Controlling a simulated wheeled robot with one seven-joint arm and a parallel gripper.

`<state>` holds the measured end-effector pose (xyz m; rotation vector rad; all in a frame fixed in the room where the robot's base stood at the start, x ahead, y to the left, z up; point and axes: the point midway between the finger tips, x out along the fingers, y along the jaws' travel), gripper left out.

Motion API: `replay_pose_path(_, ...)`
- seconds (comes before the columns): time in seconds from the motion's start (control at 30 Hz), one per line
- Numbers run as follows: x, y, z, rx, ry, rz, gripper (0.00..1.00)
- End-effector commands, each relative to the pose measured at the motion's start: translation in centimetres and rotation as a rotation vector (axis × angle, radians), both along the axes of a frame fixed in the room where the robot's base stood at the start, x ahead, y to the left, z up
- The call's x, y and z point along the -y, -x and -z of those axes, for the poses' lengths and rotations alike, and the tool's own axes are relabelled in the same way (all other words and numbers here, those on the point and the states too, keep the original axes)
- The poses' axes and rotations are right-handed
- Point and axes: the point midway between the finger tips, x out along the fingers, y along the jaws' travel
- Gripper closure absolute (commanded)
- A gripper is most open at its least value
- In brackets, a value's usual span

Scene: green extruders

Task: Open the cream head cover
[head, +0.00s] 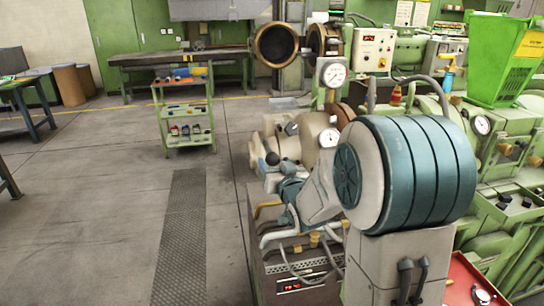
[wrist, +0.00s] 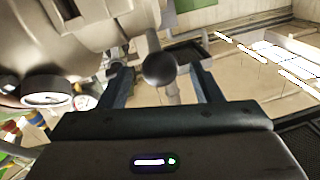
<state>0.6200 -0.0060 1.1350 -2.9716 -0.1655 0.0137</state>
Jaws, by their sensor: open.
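The cream head cover (head: 312,130) is on the machine right of centre in the head view. A dark ball knob (head: 272,158) stands out at its left side. In the wrist view the cream casing (wrist: 95,20) fills the upper left, and the ball knob (wrist: 159,68) on its pale stem lies in line with the gap between my fingers. My gripper (wrist: 158,72) is open, one dark blue finger on each side of the knob, with visible gaps to both. I cannot tell how deep the knob sits between them. In the head view my gripper is hard to make out.
A large teal drum (head: 415,175) stands in front, right of the cover. A round gauge (wrist: 48,92) is close to my left finger in the wrist view. A green trolley (head: 186,115) stands farther back, with open floor (head: 110,210) at left.

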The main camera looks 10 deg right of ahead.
Motion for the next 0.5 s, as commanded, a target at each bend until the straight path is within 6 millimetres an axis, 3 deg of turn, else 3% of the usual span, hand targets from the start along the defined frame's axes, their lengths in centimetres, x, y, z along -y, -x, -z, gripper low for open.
replay_pose_path(0.2, -0.3, -2.4, -0.1, -0.002, 0.001, 0.000, 0.42)
replay_pose_path(0.5, -0.3, -3.2, 0.0, 0.000, 0.001, 0.000, 0.42)
